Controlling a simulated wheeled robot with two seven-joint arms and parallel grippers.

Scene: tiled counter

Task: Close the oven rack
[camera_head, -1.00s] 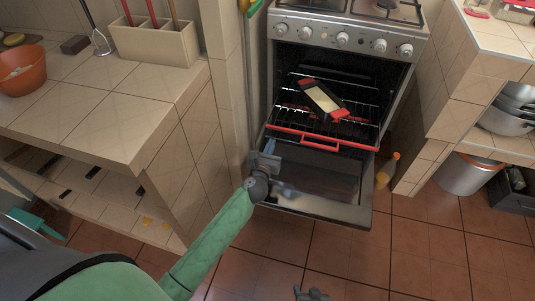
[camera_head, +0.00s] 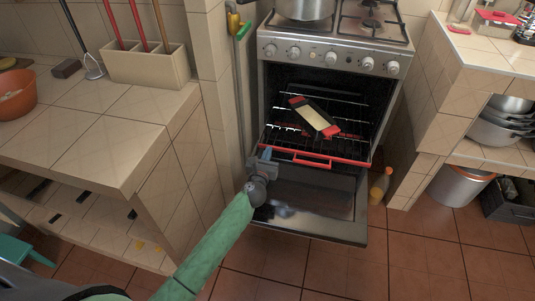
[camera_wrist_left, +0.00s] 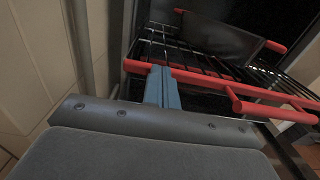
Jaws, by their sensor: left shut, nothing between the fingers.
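The oven (camera_head: 330,100) stands with its door (camera_head: 315,205) folded down. Its wire rack (camera_head: 290,137) is pulled part of the way out over the door and has a red front bar (camera_head: 325,161). A red-ended baking dish (camera_head: 314,116) lies tilted in the picture on the rack. My left gripper (camera_head: 267,154) is at the left end of the red bar, shut and empty. In the left wrist view its blue fingertips (camera_wrist_left: 162,85) are together at the red bar (camera_wrist_left: 215,82); I cannot tell whether they touch it. My right gripper is not in the head view now.
A tiled counter (camera_head: 100,130) is on the left and a tiled shelf unit (camera_head: 450,100) on the right. A bottle (camera_head: 379,187) stands on the floor right of the door. A pot (camera_head: 304,8) sits on the stove.

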